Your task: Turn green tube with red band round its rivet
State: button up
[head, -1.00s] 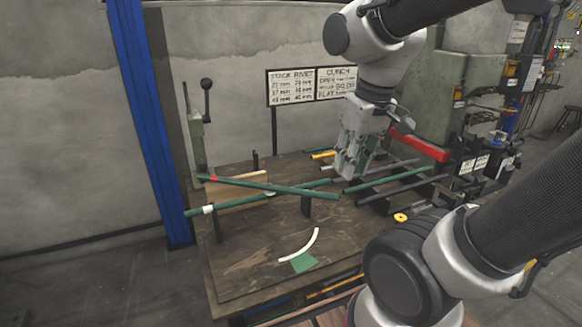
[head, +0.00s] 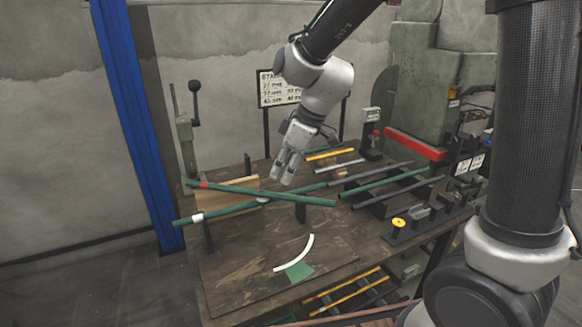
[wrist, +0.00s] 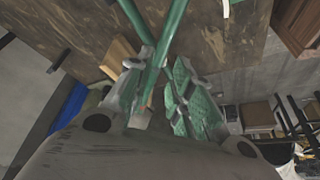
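The green tube with red band (head: 280,197) lies slanting across the bench, its red band (head: 204,185) near its left end. It crosses over a second green tube with a white band (head: 232,210). The rivet is too small to make out; a pale spot shows at the crossing. My gripper (head: 281,182) is just above and behind the crossing, pointing down. In the wrist view, my gripper (wrist: 158,68) has its fingers apart. Green tubes cross ahead of them, and one runs down between the fingers; I cannot tell which tube or whether it touches.
A white arc mark (head: 296,256) and a green patch (head: 299,271) are on the bench front. More tubes (head: 390,187) lie on racks at right. A lever press (head: 185,140) stands at left.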

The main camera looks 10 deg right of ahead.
aim_at(273, 193)
jog(key=x, duration=0.7)
jog(key=shift+f, duration=0.15)
grip_shut()
